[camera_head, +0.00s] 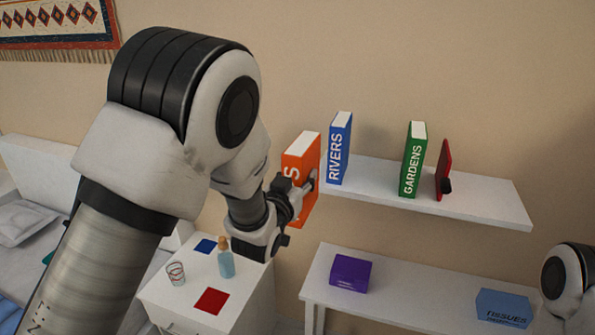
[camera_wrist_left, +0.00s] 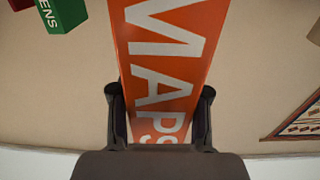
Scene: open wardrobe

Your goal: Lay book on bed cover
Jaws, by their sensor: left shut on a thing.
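The orange book (camera_head: 301,153), lettered MAPS in the left wrist view (camera_wrist_left: 163,60), stands upright between the fingers of my left gripper (camera_head: 300,188). The gripper is shut on its spine sides, and its fingers show on both sides of the book in the left wrist view (camera_wrist_left: 160,108). The book is at the left end of the wall shelf; its base is partly hidden, so I cannot tell whether it touches the shelf. The bed (camera_head: 35,160) is at the far left, mostly hidden by my left arm, with a bit of blue cloth (camera_head: 10,314) showing. My right gripper is out of view.
The wall shelf (camera_head: 480,205) holds a blue RIVERS book (camera_head: 340,148), a green GARDENS book (camera_head: 413,160) and a red item (camera_head: 443,168). Below are a nightstand (camera_head: 250,285) with a bottle (camera_head: 226,260) and glass (camera_head: 176,273), and a bench (camera_head: 400,290) with two boxes.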

